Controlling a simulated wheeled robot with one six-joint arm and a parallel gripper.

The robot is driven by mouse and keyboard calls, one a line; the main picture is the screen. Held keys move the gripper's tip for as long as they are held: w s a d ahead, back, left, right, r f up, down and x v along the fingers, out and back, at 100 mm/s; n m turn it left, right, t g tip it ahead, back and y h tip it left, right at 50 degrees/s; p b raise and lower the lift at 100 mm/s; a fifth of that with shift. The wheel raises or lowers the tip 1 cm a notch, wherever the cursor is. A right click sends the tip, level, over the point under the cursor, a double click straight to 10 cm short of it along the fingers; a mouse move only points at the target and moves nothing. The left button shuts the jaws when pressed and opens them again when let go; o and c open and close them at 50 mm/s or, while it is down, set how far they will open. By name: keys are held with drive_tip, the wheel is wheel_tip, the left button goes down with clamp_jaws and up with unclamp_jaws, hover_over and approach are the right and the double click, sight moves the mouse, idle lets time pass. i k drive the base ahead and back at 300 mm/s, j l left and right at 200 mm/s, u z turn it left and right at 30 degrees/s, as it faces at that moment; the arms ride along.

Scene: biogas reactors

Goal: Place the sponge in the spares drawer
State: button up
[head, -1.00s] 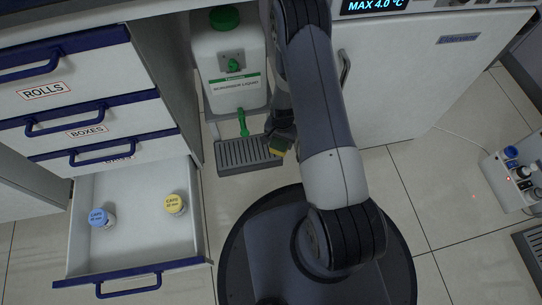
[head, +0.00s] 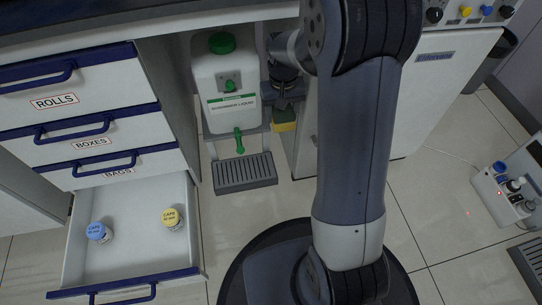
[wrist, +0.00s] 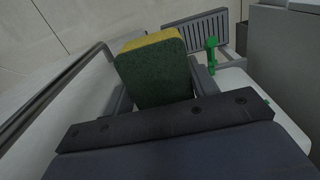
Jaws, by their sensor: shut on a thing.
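The sponge (head: 285,121), dark green with a yellow layer, hangs below my gripper (head: 284,101) in the head view, right of the green-capped container. In the wrist view the sponge (wrist: 152,78) stands up between the two fingers of my gripper (wrist: 160,88), which are shut on it. An open bottom drawer (head: 135,252) shows at lower left in the head view, below the drawer marked BAGS. No label is readable on it, so I cannot tell whether it is the spares drawer. My gripper is right of this drawer and apart from it.
A blue-capped jar (head: 98,232) and a yellow-capped jar (head: 172,219) stand in the open drawer, with bare floor around them. A white container (head: 226,85) with a green tap stands above a grey grated tray (head: 244,172). Shut drawers (head: 80,120) rise behind the open one.

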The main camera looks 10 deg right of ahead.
sight(141, 239)
drive_tip(key=k+l, duration=0.1)
drive_tip(key=k, duration=0.6)
drive_tip(key=k+l, duration=0.15)
drive_tip(key=k, duration=0.55)
